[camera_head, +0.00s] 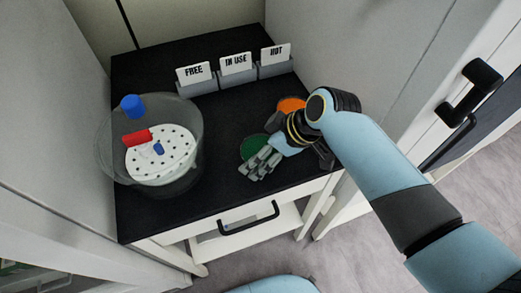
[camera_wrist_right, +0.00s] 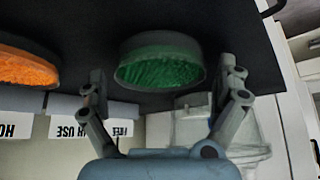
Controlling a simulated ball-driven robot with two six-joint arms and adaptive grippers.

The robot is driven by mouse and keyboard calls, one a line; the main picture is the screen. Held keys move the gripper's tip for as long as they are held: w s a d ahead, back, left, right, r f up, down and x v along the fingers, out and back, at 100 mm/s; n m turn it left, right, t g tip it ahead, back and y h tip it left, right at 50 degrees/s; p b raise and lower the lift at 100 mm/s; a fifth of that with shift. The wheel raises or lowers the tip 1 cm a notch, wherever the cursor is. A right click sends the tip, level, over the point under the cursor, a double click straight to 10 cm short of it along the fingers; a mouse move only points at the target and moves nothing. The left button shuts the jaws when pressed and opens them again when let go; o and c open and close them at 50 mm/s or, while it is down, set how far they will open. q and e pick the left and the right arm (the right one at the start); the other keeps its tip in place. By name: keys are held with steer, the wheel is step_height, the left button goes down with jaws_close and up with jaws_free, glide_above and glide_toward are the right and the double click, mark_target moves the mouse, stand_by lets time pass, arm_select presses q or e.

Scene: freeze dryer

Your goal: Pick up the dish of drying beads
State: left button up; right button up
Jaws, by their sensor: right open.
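Two round dishes sit on the black worktop. One holds green contents (camera_head: 252,146), the other orange contents (camera_head: 290,105); which the task means I cannot tell. In the right wrist view the green dish (camera_wrist_right: 160,62) lies upright, framed between my fingertips, and the orange dish (camera_wrist_right: 27,68) is cut off at the left edge. My right gripper (camera_head: 262,164) is open and empty, in front of the green dish and partly covering it in the head view. Whether the fingers touch the rim I cannot tell. My left gripper is not in view.
A clear round vessel (camera_head: 190,172) with a white perforated plate (camera_head: 172,165) stands at left, with red and blue parts. Labelled card holders FREE (camera_head: 194,72), IN USE (camera_head: 236,63) and HOT (camera_head: 275,53) stand behind. The right wall is close to my arm. The worktop middle is clear.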

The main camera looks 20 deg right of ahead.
steer(key=c, duration=1.1)
